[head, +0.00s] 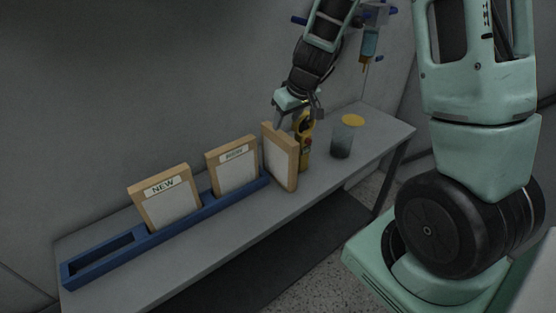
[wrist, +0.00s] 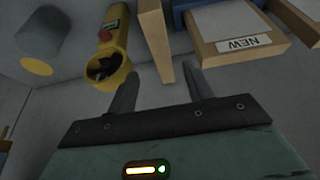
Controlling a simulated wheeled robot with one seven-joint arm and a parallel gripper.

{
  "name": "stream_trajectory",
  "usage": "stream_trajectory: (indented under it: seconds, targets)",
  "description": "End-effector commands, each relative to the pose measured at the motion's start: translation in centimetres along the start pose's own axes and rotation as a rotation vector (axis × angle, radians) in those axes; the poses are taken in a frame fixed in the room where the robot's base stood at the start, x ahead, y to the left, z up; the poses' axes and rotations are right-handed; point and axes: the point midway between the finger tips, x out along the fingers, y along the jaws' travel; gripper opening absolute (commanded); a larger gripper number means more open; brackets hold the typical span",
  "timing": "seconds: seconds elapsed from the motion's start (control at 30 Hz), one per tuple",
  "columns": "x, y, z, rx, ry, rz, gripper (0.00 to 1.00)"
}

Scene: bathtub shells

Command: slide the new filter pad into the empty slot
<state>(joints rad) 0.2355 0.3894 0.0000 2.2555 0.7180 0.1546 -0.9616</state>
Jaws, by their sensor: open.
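A blue slotted rack (head: 190,224) lies along the bench, its left slot (head: 100,255) empty. A wood-framed pad labelled NEW (head: 168,203) stands left of middle in it. A second framed pad (head: 234,170) stands further right, its label too blurred to read. A third framed pad (head: 280,160) stands turned at the rack's right end, no label visible. My gripper (head: 298,115) is open at this third pad's top. In the wrist view its edge (wrist: 157,40) shows between the fingertips (wrist: 158,75); contact cannot be told. A NEW-labelled pad (wrist: 232,28) lies to the right there.
A yellow device with a red part (head: 305,145) stands close behind the turned pad, near my gripper. A grey cup with a yellow top (head: 343,138) is further right. The wall is close behind; the bench's front strip (head: 220,235) is clear.

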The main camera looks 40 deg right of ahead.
Motion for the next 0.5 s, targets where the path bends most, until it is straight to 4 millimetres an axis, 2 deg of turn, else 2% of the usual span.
stream_trajectory:
  seconds: [0.03,0.2,0.5]
  targets:
    - [1.4,0.1,0.2,0.003,-0.005,-0.001,0.51]
    - [4.0,0.0,0.1,0.001,-0.002,-0.001,0.51]
    - [5.9,-0.1,0.0,0.002,-0.002,-0.002,0.51]
